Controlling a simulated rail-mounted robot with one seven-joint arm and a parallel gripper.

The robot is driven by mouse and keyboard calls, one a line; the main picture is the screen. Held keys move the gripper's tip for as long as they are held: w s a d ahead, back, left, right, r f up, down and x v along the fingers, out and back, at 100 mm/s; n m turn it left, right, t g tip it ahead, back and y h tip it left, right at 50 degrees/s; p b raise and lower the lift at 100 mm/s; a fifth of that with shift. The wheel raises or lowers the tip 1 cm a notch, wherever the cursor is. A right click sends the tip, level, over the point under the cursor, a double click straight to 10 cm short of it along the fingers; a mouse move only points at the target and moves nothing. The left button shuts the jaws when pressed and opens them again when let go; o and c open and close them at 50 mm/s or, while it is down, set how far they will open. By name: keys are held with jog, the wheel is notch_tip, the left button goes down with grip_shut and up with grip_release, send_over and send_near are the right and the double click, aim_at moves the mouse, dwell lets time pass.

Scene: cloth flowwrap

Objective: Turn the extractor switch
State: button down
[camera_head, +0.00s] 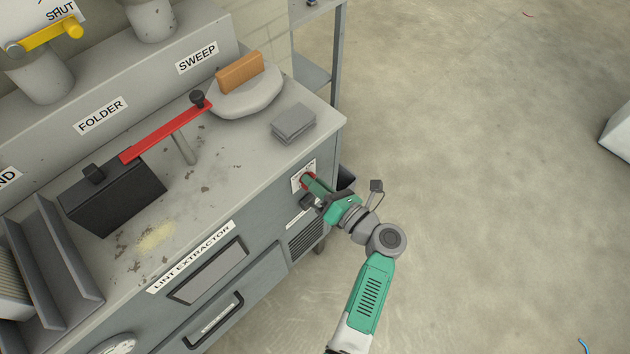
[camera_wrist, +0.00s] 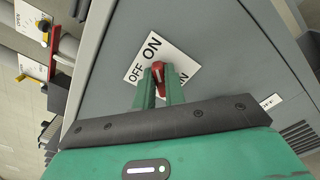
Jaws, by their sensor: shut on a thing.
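The extractor switch (camera_wrist: 158,73) is a small red knob on a white plate (camera_wrist: 151,47) on the grey cabinet's side panel. The plate carries OFF and ON lettering, partly hidden by my fingers. My gripper (camera_wrist: 160,88) has its two green fingers closed on either side of the red knob. The knob's exact pointing is hard to tell. In the head view, my gripper (camera_head: 310,184) reaches the panel at the cabinet's right end, and a bit of the red switch (camera_head: 307,178) shows at its tips.
On the bench top stand a red lever (camera_head: 165,132), a black block (camera_head: 115,195), a grey stack (camera_head: 293,122) and a pale pad with a wooden-backed brush (camera_head: 240,72). A vent (camera_head: 302,243) and the LINT EXTRACTOR drawer front are below. The floor to the right is open.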

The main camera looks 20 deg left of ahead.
jog(key=shift+s+a+n+b, duration=0.15)
jog(key=shift+n+b, duration=0.65)
jog(key=shift+n, duration=3.5)
jog(key=shift+s+n+b, duration=0.2)
jog(key=shift+n+b, duration=0.55)
jog(key=shift+n, duration=3.55)
jog(key=c, duration=1.5)
grip_release()
jog(key=shift+o, duration=0.2)
